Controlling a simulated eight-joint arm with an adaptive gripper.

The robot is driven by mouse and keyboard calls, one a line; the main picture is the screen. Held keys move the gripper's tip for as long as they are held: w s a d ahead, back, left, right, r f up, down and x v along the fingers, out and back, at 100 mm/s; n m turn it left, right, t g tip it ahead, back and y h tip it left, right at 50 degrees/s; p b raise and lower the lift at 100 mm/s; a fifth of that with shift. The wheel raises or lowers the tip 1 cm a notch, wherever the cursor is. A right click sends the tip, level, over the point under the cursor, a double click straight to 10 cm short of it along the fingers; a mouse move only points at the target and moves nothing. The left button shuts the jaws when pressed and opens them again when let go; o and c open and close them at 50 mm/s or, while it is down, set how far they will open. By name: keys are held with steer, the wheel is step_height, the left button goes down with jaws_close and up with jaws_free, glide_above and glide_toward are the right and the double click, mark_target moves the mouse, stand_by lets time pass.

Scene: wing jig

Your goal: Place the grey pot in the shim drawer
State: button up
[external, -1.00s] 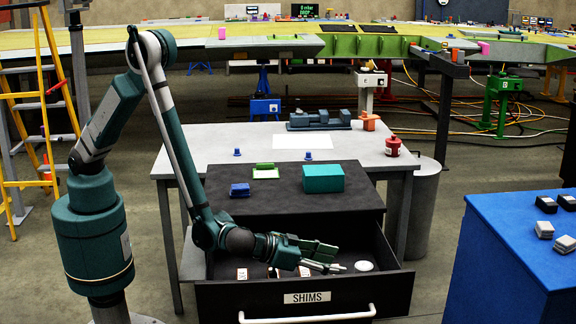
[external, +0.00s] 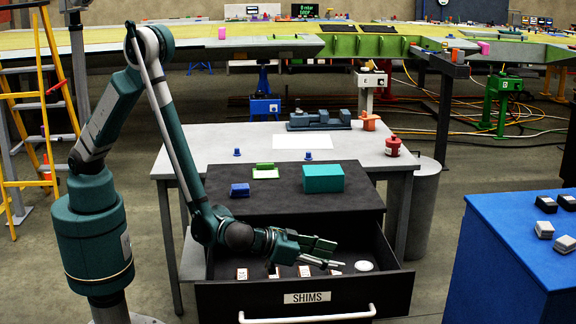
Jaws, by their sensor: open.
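The shim drawer (external: 225,301), labelled SHIMS, is pulled open below the black cabinet. A pale grey round thing, which looks like the grey pot (external: 364,266), sits inside it at the right end. My gripper (external: 335,255) is over the drawer, just left of the pot and a little above it. Its fingers are spread, point right and hold nothing. A small gap shows between the fingertips and the pot. The drawer's front panel hides the floor of the drawer, so I cannot see the pot's base.
Several small labelled blocks (external: 242,273) stand in a row in the drawer, left of the pot. A blue cabinet (external: 520,250) stands at the right. A red pot (external: 392,146) is on the grey table.

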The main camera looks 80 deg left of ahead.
steer(key=s+a+r+g, duration=0.2)
steer(key=s+a+r, duration=0.4)
steer(key=a+r, duration=0.65)
steer(key=s+a+r+g, duration=0.2)
steer(key=s+a+r, duration=0.55)
steer(key=a, duration=0.75)
steer(key=s+a+r, duration=0.1)
steer(key=s+a, duration=0.3)
steer(key=s, duration=0.5)
steer(key=s+a+r+m+g+h, duration=0.1)
steer(key=s+a, duration=0.3)
steer(key=s, duration=0.6)
steer(key=s+a+r+g+h, duration=0.1)
steer(key=s+a+r, duration=0.2)
steer(key=s, duration=0.7)
steer(key=shift+a+m, duration=0.4)
steer(key=shift+a, duration=0.1)
